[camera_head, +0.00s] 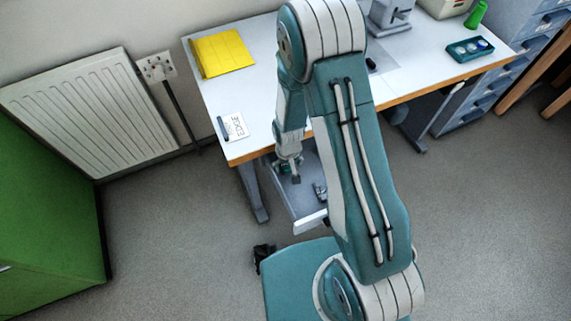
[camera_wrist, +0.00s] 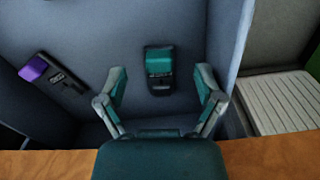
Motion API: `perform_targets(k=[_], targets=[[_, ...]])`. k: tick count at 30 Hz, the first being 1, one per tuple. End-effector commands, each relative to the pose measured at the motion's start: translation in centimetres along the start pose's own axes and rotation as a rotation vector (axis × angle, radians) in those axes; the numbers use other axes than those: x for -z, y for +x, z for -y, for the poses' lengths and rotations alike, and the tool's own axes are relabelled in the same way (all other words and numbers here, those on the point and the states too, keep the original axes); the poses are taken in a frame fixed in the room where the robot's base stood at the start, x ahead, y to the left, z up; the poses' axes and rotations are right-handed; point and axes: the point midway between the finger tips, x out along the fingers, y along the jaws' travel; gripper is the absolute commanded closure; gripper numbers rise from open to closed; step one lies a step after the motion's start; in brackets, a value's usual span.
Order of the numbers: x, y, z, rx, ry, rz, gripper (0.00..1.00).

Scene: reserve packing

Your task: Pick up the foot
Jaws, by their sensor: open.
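An open grey drawer (camera_wrist: 190,25) lies below the table edge; it also shows in the head view (camera_head: 301,206). In the wrist view, a small teal and black item (camera_wrist: 158,72) with a pale label lies on the drawer floor. A purple and black item (camera_wrist: 52,80) with a label lies to its left. I cannot tell which of them is the foot. My gripper (camera_wrist: 161,74) is open and empty, with the teal item showing between its spread fingers. In the head view my gripper (camera_head: 293,174) is over the drawer, partly hidden by my arm.
The wooden table edge (camera_wrist: 270,150) runs close to my gripper in the wrist view. On the table (camera_head: 212,103) lie a yellow folder (camera_head: 222,53), a labelled card (camera_head: 235,127) and a teal tray (camera_head: 469,50). A radiator (camera_head: 93,112) stands at the left.

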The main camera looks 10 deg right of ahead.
Motion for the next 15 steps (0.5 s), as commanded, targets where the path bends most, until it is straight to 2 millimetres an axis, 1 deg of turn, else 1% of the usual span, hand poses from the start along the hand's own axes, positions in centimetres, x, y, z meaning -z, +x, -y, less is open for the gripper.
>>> perform_targets(k=[1, 3, 6, 14, 15], targets=[[0.1, 0.8, 0.0, 0.0, 0.0, 0.003, 0.14], [0.1, 1.6, 0.0, 0.0, 0.0, 0.002, 0.14], [0.0, 2.3, 0.0, 0.0, 0.0, 0.001, 0.14], [0.1, 2.5, 0.0, 0.0, 0.0, -0.001, 0.14], [0.1, 2.5, 0.0, 0.0, 0.0, -0.001, 0.32]])
